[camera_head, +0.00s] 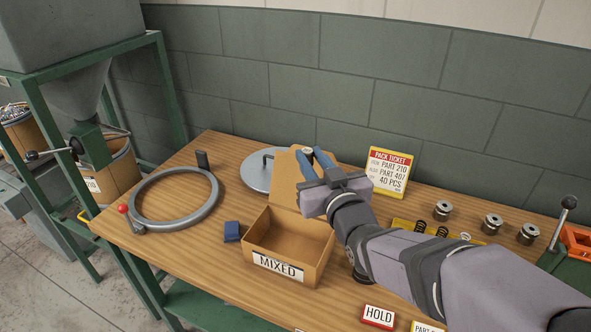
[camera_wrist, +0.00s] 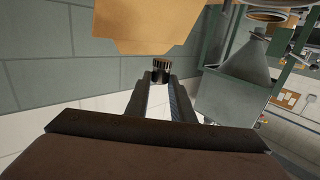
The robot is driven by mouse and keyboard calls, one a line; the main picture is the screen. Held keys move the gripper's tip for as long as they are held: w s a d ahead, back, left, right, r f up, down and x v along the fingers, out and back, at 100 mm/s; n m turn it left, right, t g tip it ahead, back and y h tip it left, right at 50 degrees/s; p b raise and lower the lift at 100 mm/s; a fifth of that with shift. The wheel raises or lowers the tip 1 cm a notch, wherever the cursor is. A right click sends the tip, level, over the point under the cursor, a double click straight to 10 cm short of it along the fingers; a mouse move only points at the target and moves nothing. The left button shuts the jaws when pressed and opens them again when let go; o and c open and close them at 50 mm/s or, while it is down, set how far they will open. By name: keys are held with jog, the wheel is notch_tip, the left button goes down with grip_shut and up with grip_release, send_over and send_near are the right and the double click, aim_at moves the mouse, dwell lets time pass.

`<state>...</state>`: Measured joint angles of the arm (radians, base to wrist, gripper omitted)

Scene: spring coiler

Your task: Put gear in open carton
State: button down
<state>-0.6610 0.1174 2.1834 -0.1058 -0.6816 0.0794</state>
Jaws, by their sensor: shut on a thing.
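The open carton (camera_head: 258,250), labelled MIXED, stands on the workbench with its lid flap raised at the back. It looks empty in the part I see. My gripper (camera_head: 312,157) is in front of the raised flap in the picture, above the carton's rear. In the wrist view my gripper (camera_wrist: 160,84) is shut on a small dark ribbed gear (camera_wrist: 160,66) held between the fingertips. Tan cardboard (camera_wrist: 150,22) shows just beyond the gear in the wrist view.
A large grey ring (camera_head: 140,217) with a red knob and a small blue block (camera_head: 231,232) lie left of the carton. A round grey lid (camera_head: 258,172) lies behind. The pack ticket (camera_head: 389,174), springs and metal cylinders (camera_head: 442,210) are to the right.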

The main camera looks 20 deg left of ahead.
notch_tip(320, 180, down, 11)
jog(key=shift+s+a+f+p, duration=0.2)
jog(key=shift+s+a+p, duration=0.2)
jog(key=shift+s, duration=0.05)
dwell(0.6)
jog(key=shift+f+b, duration=0.65)
jog(key=shift+b, duration=0.1)
jog(key=c, duration=1.8)
grip_release()
